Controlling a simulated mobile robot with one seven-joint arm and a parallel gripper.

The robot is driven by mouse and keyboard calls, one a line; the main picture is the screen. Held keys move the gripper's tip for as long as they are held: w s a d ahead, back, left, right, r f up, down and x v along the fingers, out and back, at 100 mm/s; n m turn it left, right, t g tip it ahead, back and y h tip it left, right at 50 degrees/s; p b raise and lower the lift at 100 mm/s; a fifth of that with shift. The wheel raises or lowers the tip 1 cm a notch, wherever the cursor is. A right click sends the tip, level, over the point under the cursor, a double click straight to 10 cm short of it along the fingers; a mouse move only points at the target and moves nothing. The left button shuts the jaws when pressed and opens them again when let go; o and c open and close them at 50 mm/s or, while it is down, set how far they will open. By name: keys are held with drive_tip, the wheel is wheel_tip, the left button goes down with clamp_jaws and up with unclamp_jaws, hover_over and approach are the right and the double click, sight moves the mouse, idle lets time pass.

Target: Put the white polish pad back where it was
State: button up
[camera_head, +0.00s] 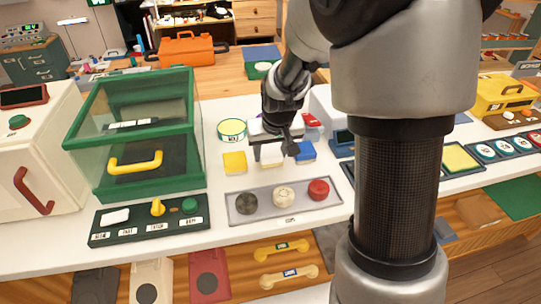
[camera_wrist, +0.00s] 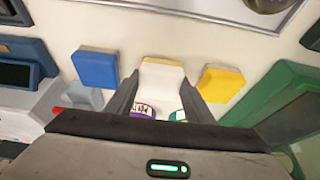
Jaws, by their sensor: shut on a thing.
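The white polish pad (camera_head: 271,158) is between the fingers of my gripper (camera_head: 274,148), in the row between the yellow pad (camera_head: 234,163) and the blue pad (camera_head: 306,152). In the wrist view my gripper (camera_wrist: 162,78) is shut on the white pad (camera_wrist: 162,88), which has a tan edge. There the blue pad (camera_wrist: 95,68) is left of it and the yellow pad (camera_wrist: 221,83) right, both apart from the fingers. I cannot tell whether the white pad touches the counter.
A grey tray (camera_head: 264,209) with black, cream and red knobs lies in front of the pads. A green glass-sided case (camera_head: 135,130) stands to the left. A round yellow-green tin (camera_head: 232,129) is behind the yellow pad. My arm hides part of the counter's right side.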

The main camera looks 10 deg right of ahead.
drive_tip(key=shift+f, duration=0.25)
drive_tip(key=shift+f, duration=0.25)
drive_tip(key=o, duration=1)
drive_tip(key=shift+r, duration=0.1)
drive_tip(key=shift+r, duration=0.1)
